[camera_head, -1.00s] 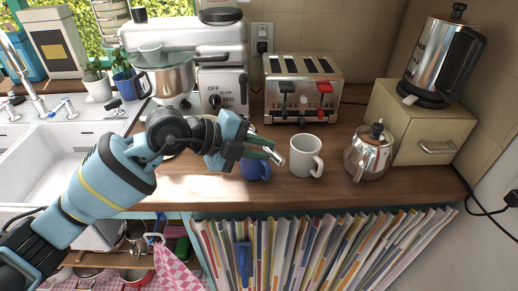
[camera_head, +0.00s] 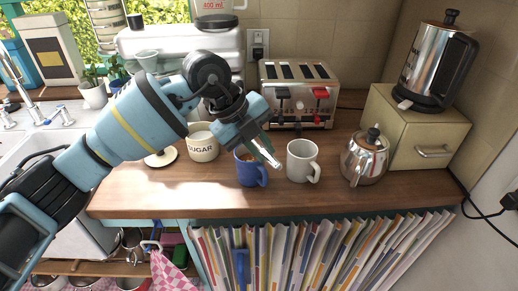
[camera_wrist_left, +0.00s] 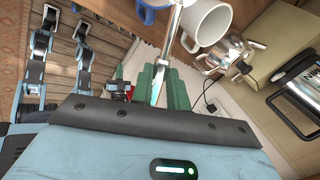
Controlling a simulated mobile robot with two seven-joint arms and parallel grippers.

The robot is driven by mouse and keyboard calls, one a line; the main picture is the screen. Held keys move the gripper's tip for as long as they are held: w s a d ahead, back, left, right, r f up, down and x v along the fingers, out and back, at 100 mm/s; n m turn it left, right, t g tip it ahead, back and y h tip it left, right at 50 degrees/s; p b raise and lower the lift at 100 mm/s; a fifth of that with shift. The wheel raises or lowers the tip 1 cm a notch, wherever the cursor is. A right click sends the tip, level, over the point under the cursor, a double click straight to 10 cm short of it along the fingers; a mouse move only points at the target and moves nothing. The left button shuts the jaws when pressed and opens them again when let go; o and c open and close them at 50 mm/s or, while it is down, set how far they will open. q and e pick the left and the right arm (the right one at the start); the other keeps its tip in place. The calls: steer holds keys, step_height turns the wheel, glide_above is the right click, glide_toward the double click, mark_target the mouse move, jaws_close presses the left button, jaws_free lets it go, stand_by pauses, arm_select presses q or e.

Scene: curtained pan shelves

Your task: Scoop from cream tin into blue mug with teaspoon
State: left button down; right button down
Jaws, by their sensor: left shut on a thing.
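The cream tin (camera_head: 203,148), marked SUGAR, stands open on the wooden counter, partly behind my left arm. The blue mug (camera_head: 251,174) stands upright to its right, with its rim partly hidden by my left gripper (camera_head: 257,138). That gripper is shut on the teaspoon (camera_head: 266,154), whose metal slants down and right across the mug's top in the head view. In the left wrist view the teaspoon (camera_wrist_left: 171,48) runs up from between the green fingers and out of frame. The blue mug's edge (camera_wrist_left: 150,12) shows there. I cannot tell whether the spoon touches the mug. My right gripper is not in view.
A white mug (camera_head: 300,163) stands close to the blue mug's right, then a metal teapot (camera_head: 364,160). A toaster (camera_head: 299,92) is behind, a cream box (camera_head: 415,130) with a kettle at right. Files (camera_head: 320,250) fill the shelf below. The counter's front strip is clear.

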arm_select(q)
steer(key=y, duration=0.1)
steer(key=d+r+g+y, duration=0.1)
steer(key=y, duration=0.1)
steer(key=shift+w, duration=0.2)
steer(key=shift+w+d+r+g+y, duration=0.1)
steer(key=shift+r+g+y, duration=0.05)
steer(key=shift+g+y, duration=0.65)
steer(key=shift+r+y, duration=0.1)
steer(key=shift+y, duration=0.2)
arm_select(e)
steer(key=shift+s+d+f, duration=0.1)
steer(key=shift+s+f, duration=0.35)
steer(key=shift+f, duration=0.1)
